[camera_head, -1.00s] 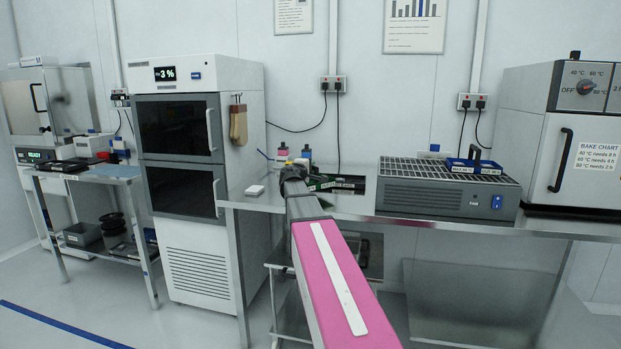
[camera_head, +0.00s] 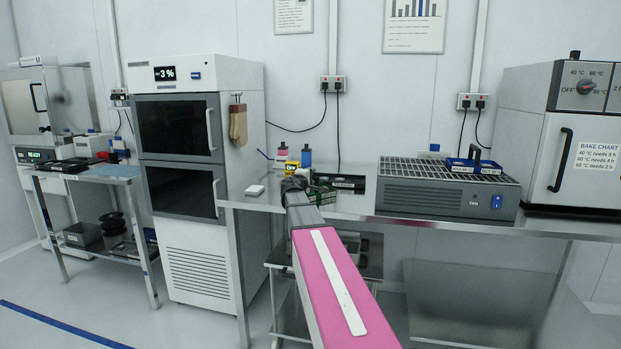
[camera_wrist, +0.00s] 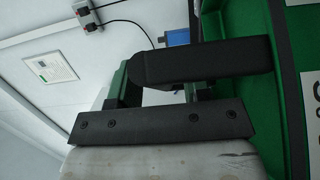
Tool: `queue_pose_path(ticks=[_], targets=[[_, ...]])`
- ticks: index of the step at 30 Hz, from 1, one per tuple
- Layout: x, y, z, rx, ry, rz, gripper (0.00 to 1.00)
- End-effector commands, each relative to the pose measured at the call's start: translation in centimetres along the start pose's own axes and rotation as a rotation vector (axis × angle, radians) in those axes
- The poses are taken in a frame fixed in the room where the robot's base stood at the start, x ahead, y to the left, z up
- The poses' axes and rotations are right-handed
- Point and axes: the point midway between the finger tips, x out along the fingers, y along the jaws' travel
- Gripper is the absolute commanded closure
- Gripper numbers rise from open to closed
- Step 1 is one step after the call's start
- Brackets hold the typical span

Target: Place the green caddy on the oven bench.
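The green caddy (camera_head: 322,196) shows as a small green piece just right of my gripper in the head view, by the middle bench's edge. Most of it is hidden by my arm or too small to make out. In the wrist view a large green surface (camera_wrist: 290,70) with a white label fills the right side, close to the camera. My gripper (camera_head: 297,184) is at the bench edge; its dark finger (camera_wrist: 205,63) lies beside the green surface in the wrist view. I cannot tell whether it grips the caddy. The oven (camera_head: 560,150) stands at the right on its bench (camera_head: 570,229).
A grey fan unit (camera_head: 445,198) with a blue caddy (camera_head: 472,167) on top stands between my gripper and the oven. A dark tray (camera_head: 345,181) lies behind the gripper, with small bottles (camera_head: 305,157) near it. A dry cabinet (camera_head: 190,245) stands left.

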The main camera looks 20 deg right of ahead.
Motion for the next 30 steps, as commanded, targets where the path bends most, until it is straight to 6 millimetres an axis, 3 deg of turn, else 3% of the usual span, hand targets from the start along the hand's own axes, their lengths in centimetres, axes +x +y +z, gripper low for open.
queue_pose_path(ticks=[8,14,24,30], targets=[[0.0,0.3,0.0,0.0,0.0,0.0,0.56],[-2.9,0.2,0.2,-0.001,0.001,0.0,0.56],[-9.5,0.2,0.2,-0.001,0.001,0.0,0.56],[-11.6,0.2,0.1,-0.001,0.001,0.0,0.56]])
